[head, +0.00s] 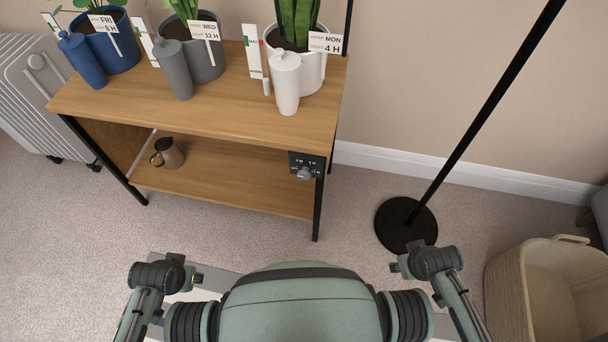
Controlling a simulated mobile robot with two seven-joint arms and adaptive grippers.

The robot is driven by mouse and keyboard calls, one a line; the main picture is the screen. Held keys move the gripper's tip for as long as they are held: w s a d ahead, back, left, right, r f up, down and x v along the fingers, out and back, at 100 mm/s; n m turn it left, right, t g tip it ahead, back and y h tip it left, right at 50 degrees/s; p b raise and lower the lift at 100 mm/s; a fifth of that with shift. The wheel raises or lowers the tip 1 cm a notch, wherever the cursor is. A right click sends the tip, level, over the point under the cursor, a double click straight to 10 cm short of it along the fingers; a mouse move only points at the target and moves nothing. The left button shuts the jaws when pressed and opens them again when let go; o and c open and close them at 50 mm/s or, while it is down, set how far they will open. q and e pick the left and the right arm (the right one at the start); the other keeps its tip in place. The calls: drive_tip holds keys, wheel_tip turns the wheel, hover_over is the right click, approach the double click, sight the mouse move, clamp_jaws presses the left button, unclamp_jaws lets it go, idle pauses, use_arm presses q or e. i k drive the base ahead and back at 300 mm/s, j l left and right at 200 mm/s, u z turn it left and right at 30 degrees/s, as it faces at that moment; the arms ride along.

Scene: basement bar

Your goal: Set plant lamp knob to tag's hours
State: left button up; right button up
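A small dark control panel (316,161) with pale markings is fixed at the right front of the plant stand, below its top. A grey knob (304,173) sits on its lower part; its setting is too small to read. Three tags stand in the plant pots. The left tag (103,23) appears to read FRI, 8 H. The middle tag (204,30) reads WED, 12 H. The right tag (326,42) reads MON, 4 H. Parts of both my arms show at the bottom, well short of the stand, but I see no gripper fingers.
Blue, grey and white bottles stand before the blue (119,50), grey (207,62) and white (311,75) pots. A metal pitcher (170,154) sits on the lower shelf. A black pole base (390,226) and woven basket (508,290) stand right. A radiator (30,85) stands left.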

sight(304, 174)
drive_tip(key=k+j, duration=0.1)
drive_tip(key=j, duration=0.9)
drive_tip(key=k+j, duration=0.15)
drive_tip(key=j, duration=0.4)
drive_tip(key=i, duration=0.25)
